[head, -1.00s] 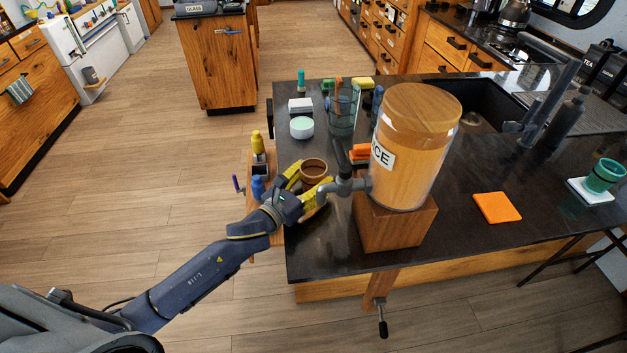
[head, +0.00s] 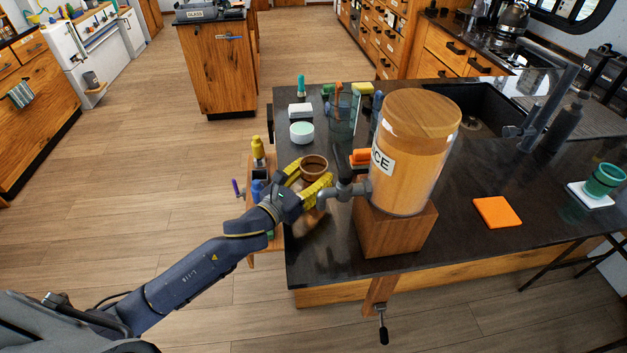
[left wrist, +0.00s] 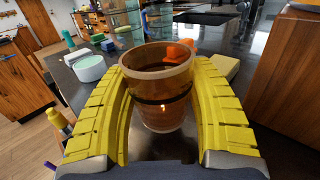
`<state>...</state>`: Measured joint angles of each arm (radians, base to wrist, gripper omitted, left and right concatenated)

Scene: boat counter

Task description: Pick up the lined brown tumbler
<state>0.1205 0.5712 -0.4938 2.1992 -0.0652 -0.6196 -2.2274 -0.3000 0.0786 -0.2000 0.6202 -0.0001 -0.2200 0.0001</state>
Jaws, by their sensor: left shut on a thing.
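The lined brown tumbler (head: 314,164) is a see-through brown cup with a dark band, upright at the left part of the dark counter, in front of the dispenser's tap. In the left wrist view the tumbler (left wrist: 158,88) stands between the two yellow fingers. My left gripper (head: 312,179) is shut on the tumbler, one finger on each side; it also shows in the left wrist view (left wrist: 160,105). The tumbler seems slightly above the counter, with its lower part partly hidden by a finger in the head view. My right gripper is not in view.
A large juice dispenser (head: 412,160) on a wooden block (head: 395,230) stands close to the right of the tumbler. A round white-green tub (head: 302,133) and a clear container (head: 341,118) stand behind. An orange square (head: 497,211) lies right, with bare counter around it.

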